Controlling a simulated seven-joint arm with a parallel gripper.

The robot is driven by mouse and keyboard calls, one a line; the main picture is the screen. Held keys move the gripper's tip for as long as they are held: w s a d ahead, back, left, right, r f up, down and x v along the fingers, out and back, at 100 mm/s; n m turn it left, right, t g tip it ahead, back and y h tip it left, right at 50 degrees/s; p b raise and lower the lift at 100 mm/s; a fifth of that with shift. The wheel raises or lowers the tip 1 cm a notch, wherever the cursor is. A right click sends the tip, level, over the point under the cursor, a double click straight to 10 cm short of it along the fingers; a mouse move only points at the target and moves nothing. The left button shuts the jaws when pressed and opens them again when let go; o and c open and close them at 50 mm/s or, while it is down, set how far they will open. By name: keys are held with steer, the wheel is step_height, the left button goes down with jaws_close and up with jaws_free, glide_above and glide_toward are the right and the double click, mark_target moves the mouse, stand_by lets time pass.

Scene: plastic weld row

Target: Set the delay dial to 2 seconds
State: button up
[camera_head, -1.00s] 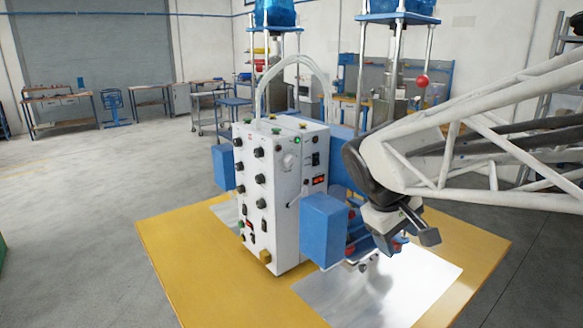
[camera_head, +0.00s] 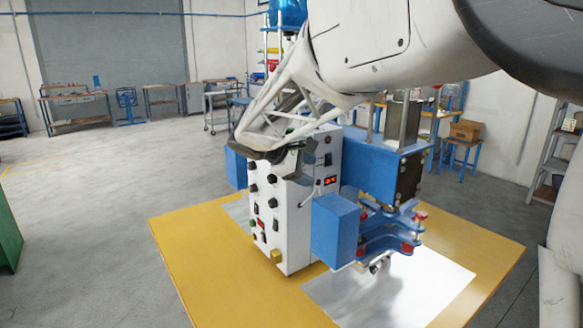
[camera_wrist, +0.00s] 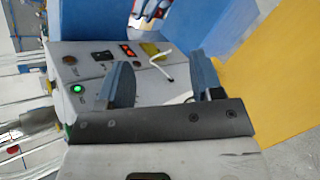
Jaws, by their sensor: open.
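A white control box (camera_head: 300,225) stands upright on the yellow table. Its left face carries black dials, such as one upper dial (camera_head: 253,190) and another beside it (camera_head: 271,203). Their labels are too small to read, so I cannot tell which is the delay dial.
A blue block (camera_head: 335,228) and blue clamps with red knobs (camera_head: 388,232) sit right of the box. A silver sheet (camera_head: 405,290) lies on the yellow table (camera_head: 205,265). A red display (camera_head: 330,181) is lit. The floor at left is open.

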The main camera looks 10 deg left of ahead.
steer(key=w+a+f+n+t+h, duration=0.1)
steer(key=w+a+f+n+t, duration=0.1)
steer(key=w+a, duration=0.5)
steer(key=w+a+f+n+t+h, duration=0.1)
steer(key=w+a+n+t, duration=0.1)
steer(key=a, duration=0.9)
steer(key=n+t+h, duration=0.2)
steer(key=n+t, duration=0.1)
steer(key=n, duration=0.1)
glide_toward(249, 167)
steer(key=shift+x, duration=0.85)
steer(key=shift+r, duration=0.1)
steer(key=shift+x, duration=3.85)
steer(key=c, duration=0.9)
steer(key=shift+m, duration=0.3)
